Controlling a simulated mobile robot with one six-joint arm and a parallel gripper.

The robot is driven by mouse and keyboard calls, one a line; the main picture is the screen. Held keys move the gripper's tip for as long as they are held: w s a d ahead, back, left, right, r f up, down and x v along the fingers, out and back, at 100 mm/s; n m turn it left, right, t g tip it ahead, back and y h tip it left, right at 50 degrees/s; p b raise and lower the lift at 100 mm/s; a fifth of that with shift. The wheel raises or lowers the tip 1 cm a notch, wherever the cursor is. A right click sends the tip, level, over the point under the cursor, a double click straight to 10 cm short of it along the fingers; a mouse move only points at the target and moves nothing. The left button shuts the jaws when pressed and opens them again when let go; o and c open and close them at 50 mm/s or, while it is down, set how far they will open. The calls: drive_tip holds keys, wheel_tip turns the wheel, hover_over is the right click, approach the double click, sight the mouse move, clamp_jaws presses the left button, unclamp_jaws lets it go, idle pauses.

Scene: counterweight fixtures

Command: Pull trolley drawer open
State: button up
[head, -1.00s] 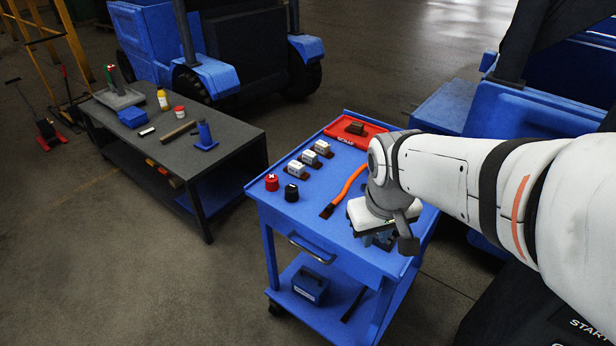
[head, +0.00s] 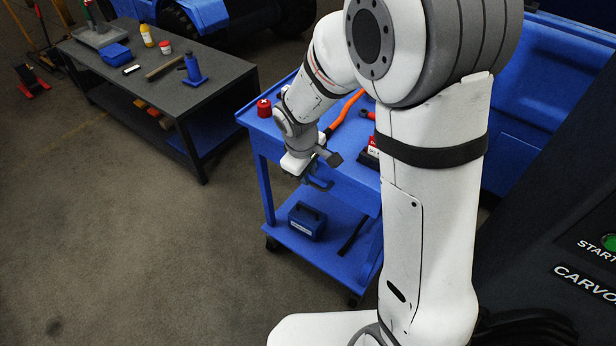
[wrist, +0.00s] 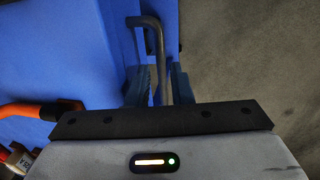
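The blue trolley (head: 345,258) stands in the middle of the head view. Its drawer front (head: 352,193) looks flush with the trolley body, though my arm hides part of it. The dark drawer handle (head: 321,184) shows just right of and below my gripper (head: 296,168). In the wrist view the handle (wrist: 156,45) runs between the two fingers of my gripper (wrist: 160,86). The fingers stand apart on either side of the bar, with a small gap visible on the left. Whether a finger touches the bar is unclear.
A red weight (head: 264,107) and an orange-handled tool (head: 346,108) lie on the trolley top. A blue box (head: 307,221) sits on its lower shelf. A dark workbench (head: 200,92) stands to the left. The floor (head: 150,260) in front of the trolley is clear.

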drive_tip(key=shift+w+d+f, duration=0.15)
drive_tip(key=shift+f, duration=0.9)
drive_tip(key=shift+c, duration=0.2)
clamp_jaws()
